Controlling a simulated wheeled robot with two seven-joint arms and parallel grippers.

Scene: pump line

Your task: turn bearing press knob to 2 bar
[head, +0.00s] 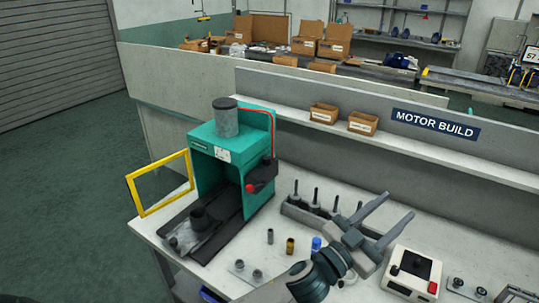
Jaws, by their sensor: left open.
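The bearing press (203,138) is a teal machine with a dark grey cylinder (225,117) on top, at the left of the bench. A small red knob or button (250,188) shows on its right front, beside a black box (264,171). A white plate (222,155) is on its upper front; its marks are too small to read. I cannot tell the knob's setting. My left gripper (398,204) is open and empty over the bench, well to the right of the press, with its fingers pointing up and right. My right gripper is not in view.
A yellow frame (160,184) stands out at the press's left. A rack with upright dark pins (315,222) and several small cylinders lie between press and gripper. A white control box with a red button (411,272) is at right. A shelf (400,145) runs behind.

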